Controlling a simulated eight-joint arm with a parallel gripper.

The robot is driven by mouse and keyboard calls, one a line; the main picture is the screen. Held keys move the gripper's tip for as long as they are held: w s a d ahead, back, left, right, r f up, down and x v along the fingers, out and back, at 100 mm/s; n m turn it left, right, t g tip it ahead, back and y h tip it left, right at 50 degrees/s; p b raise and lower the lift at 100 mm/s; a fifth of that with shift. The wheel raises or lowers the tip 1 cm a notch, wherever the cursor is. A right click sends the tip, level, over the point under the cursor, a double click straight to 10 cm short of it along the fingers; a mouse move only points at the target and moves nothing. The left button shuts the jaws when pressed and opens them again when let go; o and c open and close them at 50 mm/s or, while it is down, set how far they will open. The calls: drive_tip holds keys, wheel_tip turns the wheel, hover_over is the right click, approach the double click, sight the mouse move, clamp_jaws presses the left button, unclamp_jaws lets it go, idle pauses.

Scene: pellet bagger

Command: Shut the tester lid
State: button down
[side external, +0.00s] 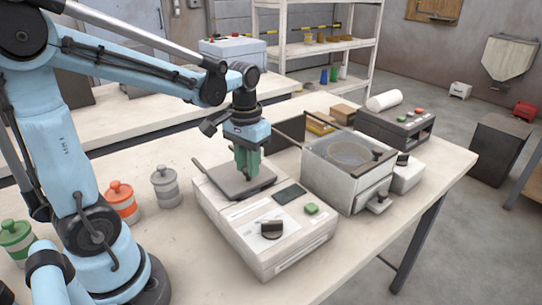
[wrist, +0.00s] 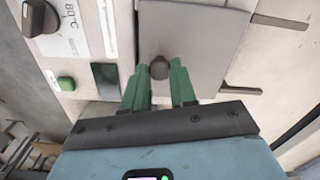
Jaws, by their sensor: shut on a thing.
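The tester (side external: 262,225) is a white box on the bench with a dark dial, a small dark display and a green button. Its grey lid (side external: 212,181) is a flat plate over the back part of the box; I cannot tell if it is fully down. My gripper (side external: 246,172) points down over the lid with green fingers. In the wrist view the lid (wrist: 205,40) carries a dark round knob (wrist: 160,67), and my gripper (wrist: 160,76) is shut on this knob, one fingertip on each side. The fingers partly hide the lid in the side view.
Grey (side external: 165,187), orange (side external: 122,203) and green jars (side external: 15,240) stand at the left. The bench front is clear.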

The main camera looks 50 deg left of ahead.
drive_tip(key=shift+d, duration=1.15)
drive_tip(key=c, duration=0.9)
unclamp_jaws()
wheel_tip(320, 180, up, 12)
drive_tip(key=s+d+f+m+t, duration=0.1)
drive_tip(key=f+t, duration=0.1)
drive_tip(key=f, duration=0.1)
drive_tip(key=s+d+f+m+t, duration=0.1)
drive_tip(key=d+f+t, duration=0.1)
drive_tip(key=f, duration=0.1)
drive_tip(key=s+d+f+m+t, duration=0.1)
drive_tip(key=d+f+t, duration=0.1)
drive_tip(key=f+t, duration=0.1)
drive_tip(key=shift+f, duration=0.15)
